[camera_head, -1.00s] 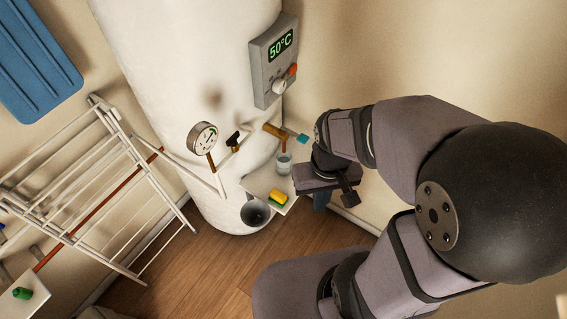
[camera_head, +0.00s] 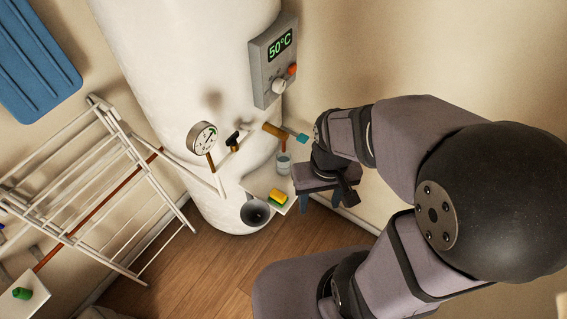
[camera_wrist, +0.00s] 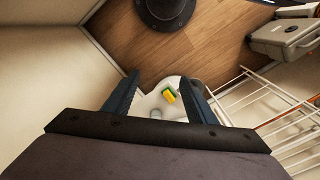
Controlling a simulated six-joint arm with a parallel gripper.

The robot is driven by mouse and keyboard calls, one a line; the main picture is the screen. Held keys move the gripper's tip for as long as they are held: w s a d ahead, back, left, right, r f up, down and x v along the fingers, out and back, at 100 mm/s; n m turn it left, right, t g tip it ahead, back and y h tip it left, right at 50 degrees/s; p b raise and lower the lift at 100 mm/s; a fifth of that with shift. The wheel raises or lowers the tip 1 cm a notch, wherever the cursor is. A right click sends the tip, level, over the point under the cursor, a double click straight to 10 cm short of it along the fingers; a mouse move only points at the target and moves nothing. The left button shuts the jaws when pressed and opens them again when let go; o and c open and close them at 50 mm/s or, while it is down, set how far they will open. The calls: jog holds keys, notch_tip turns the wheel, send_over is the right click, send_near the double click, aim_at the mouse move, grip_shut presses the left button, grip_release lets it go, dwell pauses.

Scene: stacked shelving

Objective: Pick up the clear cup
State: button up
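The clear cup (camera_head: 284,164) stands upright near the white tank, below the brass tap, in the head view. In the wrist view the cup (camera_wrist: 155,114) shows small and partly blurred, on a white surface between the two fingers as seen from there. My gripper (camera_wrist: 163,77) is open, with its dark blue fingers wide apart and nothing held between them. In the head view my gripper (camera_head: 321,203) is right of the cup and apart from it, fingers pointing down.
A yellow-green sponge (camera_head: 278,197) lies on the small white shelf (camera_head: 258,183) near the cup. The white tank (camera_head: 175,70) with its gauge (camera_head: 202,136) and control box (camera_head: 272,62) stands behind. A white drying rack (camera_head: 100,190) is at the left. The wooden floor is clear below.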

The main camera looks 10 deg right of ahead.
jog(key=shift+o, duration=1.1)
jog(key=w+a+f+t+b, duration=0.1)
jog(key=w+f+t+b, duration=0.3)
jog(key=f, duration=0.5)
jog(key=w+a+f+t+b, duration=0.1)
jog(key=w+f+t+b, duration=0.3)
jog(key=w+f+b, duration=0.5)
jog(key=w+a+f+t+b, duration=0.1)
jog(key=w+f+t+b, duration=0.3)
jog(key=w+f+b, duration=0.3)
jog(key=shift+w+f, duration=0.9)
jog(key=shift+f, duration=0.15)
jog(key=shift+w+f+t+b, duration=0.2)
jog(key=shift+f+t+b, duration=0.2)
jog(key=shift+t+b, duration=0.8)
jog(key=shift+b, duration=0.15)
jog(key=shift+a, duration=0.1)
